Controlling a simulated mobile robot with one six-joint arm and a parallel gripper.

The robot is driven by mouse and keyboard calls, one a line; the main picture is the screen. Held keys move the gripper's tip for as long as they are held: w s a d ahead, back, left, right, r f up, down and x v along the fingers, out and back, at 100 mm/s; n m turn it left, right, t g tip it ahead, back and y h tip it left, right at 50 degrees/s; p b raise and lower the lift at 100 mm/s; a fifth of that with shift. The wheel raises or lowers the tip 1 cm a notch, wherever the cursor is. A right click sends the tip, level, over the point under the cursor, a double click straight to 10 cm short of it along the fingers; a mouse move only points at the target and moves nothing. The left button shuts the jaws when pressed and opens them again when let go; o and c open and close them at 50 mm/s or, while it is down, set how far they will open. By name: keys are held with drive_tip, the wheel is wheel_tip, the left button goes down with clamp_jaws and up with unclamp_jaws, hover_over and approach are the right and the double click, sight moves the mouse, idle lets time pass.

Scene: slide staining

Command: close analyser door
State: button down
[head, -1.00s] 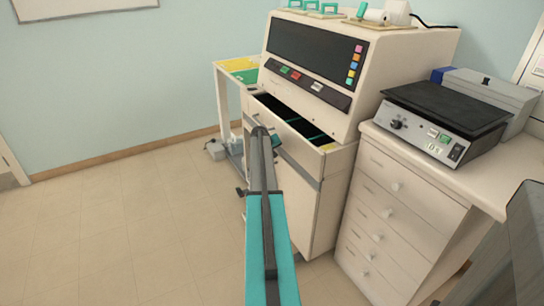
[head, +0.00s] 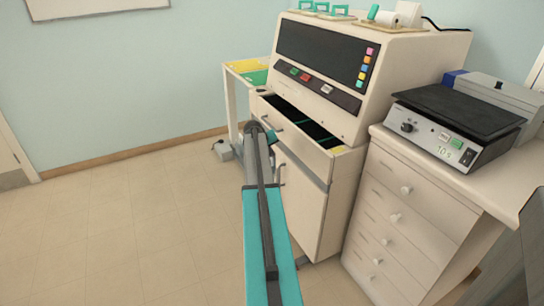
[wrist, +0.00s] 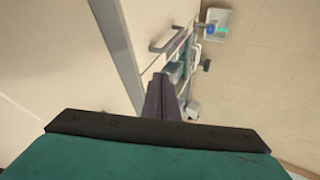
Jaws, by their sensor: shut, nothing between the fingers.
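The analyser (head: 385,75) is the large cream machine with a dark display in the head view. Below its display a drawer-like front (head: 290,135) stands out, showing dark compartments behind its upper edge. The lower cabinet door (head: 303,205) looks flush, but my arm hides its left side. In the wrist view a bar handle (wrist: 172,40) is on a pale panel (wrist: 150,20), just beyond the fingertips. My gripper (wrist: 161,85) is shut and empty. In the head view my arm covers the front's left part, and I cannot tell whether the fingertips touch it.
A drawer cabinet (head: 410,210) with a black-topped hotplate-like device (head: 455,125) stands at the right. A small side table (head: 245,73) with yellow and green trays is behind the analyser's left. The floor at left is clear.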

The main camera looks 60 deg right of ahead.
drive_tip(key=shift+v, duration=0.9)
